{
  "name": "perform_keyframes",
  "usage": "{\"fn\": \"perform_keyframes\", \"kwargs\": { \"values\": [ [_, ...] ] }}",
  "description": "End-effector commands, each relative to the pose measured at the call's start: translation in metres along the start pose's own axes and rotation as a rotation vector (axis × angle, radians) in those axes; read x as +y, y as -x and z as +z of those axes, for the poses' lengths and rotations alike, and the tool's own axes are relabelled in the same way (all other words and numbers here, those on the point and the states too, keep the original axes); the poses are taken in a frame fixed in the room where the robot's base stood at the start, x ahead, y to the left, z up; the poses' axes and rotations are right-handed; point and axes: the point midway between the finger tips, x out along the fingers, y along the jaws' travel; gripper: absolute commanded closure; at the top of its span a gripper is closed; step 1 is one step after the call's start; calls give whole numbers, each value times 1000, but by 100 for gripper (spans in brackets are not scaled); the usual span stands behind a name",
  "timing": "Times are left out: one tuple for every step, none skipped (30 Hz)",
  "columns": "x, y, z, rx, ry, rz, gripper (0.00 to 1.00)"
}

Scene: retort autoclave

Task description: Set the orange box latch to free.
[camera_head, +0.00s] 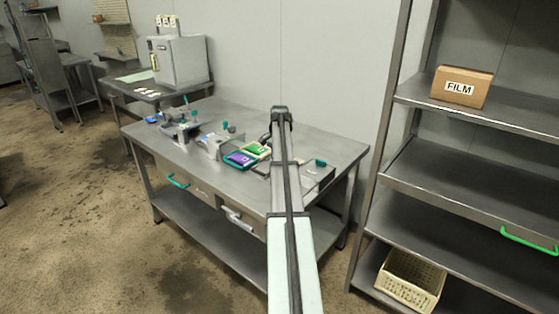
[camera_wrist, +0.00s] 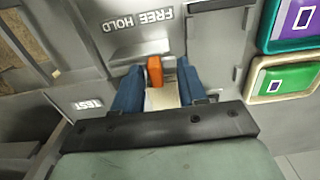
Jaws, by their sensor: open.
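The orange latch (camera_wrist: 154,72) shows in the wrist view, just below a grey ledge and the upside-down FREE HOLD label (camera_wrist: 138,18). It sits toward the right side of that label; I cannot tell which setting it is in. My gripper (camera_wrist: 160,70) is open, its two blue fingers on either side of the latch, with a gap at least on the right. A pale block (camera_wrist: 162,97) lies between the fingers, nearer the palm. In the head view my arm hides the latch and most of my gripper.
A purple-and-teal tray (camera_wrist: 293,22) and a green tray (camera_wrist: 287,80) stand to the right in the wrist view. A TEST label (camera_wrist: 88,104) is at left. The steel workbench (camera_head: 225,180) holds several fixtures. A shelf rack (camera_head: 450,165) with a FILM box (camera_head: 462,86) stands at right.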

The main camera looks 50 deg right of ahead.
Motion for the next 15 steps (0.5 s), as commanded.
{"fn": "perform_keyframes", "kwargs": {
  "values": [
    [0,1,0,0,0,0,58],
    [0,2,0,0,0,0,58],
    [0,5,0,1,0,0,58],
    [0,7,0,1,0,0,58],
    [0,10,0,1,0,0,58],
    [0,15,-1,2,0,-1,58],
    [0,20,0,1,0,-1,58],
    [0,24,0,1,0,0,58],
    [0,31,-1,1,0,0,58],
    [0,37,-1,2,0,-1,58],
    [0,43,-1,2,0,-1,58],
    [0,51,-1,2,0,-1,58],
    [0,57,-1,2,0,-1,58],
    [-1,63,-1,2,0,-1,58],
    [-1,71,-1,2,0,-2,58]
  ]
}}
